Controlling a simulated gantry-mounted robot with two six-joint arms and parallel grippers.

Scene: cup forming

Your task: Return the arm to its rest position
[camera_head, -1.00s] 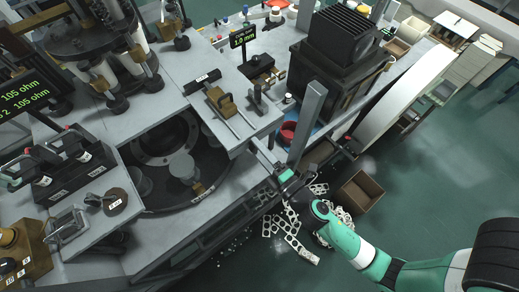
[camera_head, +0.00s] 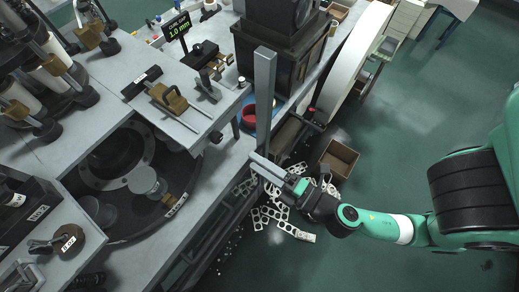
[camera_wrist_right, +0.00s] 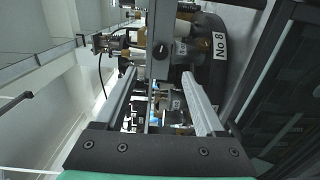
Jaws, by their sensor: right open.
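My right arm (camera_head: 395,228) reaches in from the right in the head view. My right gripper (camera_head: 256,161) is beside the front edge of the machine bench, near the foot of an upright grey post (camera_head: 265,95). In the right wrist view the two fingers of my right gripper (camera_wrist_right: 158,76) stand apart with nothing held between them. Machine parts and a "No 8" label (camera_wrist_right: 218,46) show beyond the fingers. My left gripper is in neither current view.
The bench (camera_head: 120,75) with its round die station (camera_head: 145,180) is to the left. A dark machine block (camera_head: 280,45) stands behind the post. A brown open box (camera_head: 338,158) and punched scrap strips (camera_head: 270,212) lie on the floor.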

